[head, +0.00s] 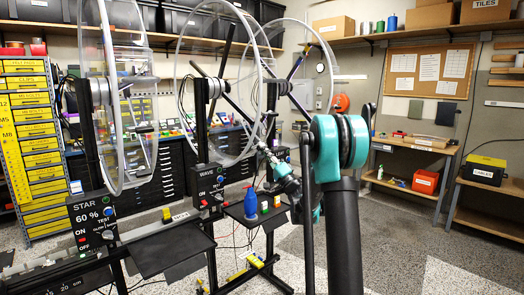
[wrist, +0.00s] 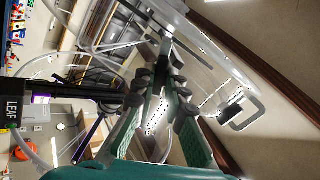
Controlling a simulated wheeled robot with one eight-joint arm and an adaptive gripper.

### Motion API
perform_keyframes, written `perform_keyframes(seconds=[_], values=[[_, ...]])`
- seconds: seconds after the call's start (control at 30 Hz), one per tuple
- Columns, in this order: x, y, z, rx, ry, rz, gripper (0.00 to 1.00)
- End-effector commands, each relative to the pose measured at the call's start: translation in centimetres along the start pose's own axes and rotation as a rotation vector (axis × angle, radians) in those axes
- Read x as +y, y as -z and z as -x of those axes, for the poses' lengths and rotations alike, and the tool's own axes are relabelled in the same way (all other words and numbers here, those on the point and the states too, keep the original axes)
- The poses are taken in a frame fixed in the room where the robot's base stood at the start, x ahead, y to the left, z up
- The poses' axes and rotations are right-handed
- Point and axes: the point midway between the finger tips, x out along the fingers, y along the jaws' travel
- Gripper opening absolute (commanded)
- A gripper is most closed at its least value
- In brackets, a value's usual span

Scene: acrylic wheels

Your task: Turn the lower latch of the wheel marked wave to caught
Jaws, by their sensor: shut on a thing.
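The wheel marked wave (head: 176,75) is a large clear disc with a pale rim, upright in the middle of the head view above its black WAVE box (head: 208,183). My gripper (head: 262,148) reaches in at the wheel's lower right. In the wrist view my gripper's (wrist: 171,62) green-padded fingers come together at the tips on a small part at the clear wheel. It seems to be the lower latch, but the fingers hide most of it and its setting cannot be read. A dark block with a clear loop (wrist: 243,112) sits to the right.
The wheel over the STAR box (head: 88,215) stands at the left. Another wheel (head: 312,75) stands behind at the right, and a LEAF sign (wrist: 12,110) shows in the wrist view. A blue bottle (head: 251,203) stands on a low shelf. Open floor lies at the right.

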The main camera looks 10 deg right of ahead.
Motion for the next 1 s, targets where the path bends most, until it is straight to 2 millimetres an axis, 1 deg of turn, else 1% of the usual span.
perform_keyframes(seconds=[0.1, 0.33, 0.43, 0.63, 0.77, 0.8, 0.9, 1.0], values=[[-0.01, -0.01, 0.04, 0.000, 0.000, -0.043, 0.00], [-0.02, -0.01, 0.04, 0.000, 0.000, -0.044, 0.00], [-0.02, -0.01, 0.04, 0.000, 0.000, -0.079, 0.00], [-0.03, -0.01, 0.04, 0.000, 0.000, -0.306, 0.00], [-0.03, -0.02, 0.04, 0.000, 0.000, -0.415, 0.00], [-0.03, -0.02, 0.04, 0.000, 0.000, -0.415, 0.15], [-0.03, -0.01, 0.04, 0.000, 0.000, -0.412, 0.28], [-0.02, -0.01, 0.03, 0.000, 0.000, -0.411, 0.38]])
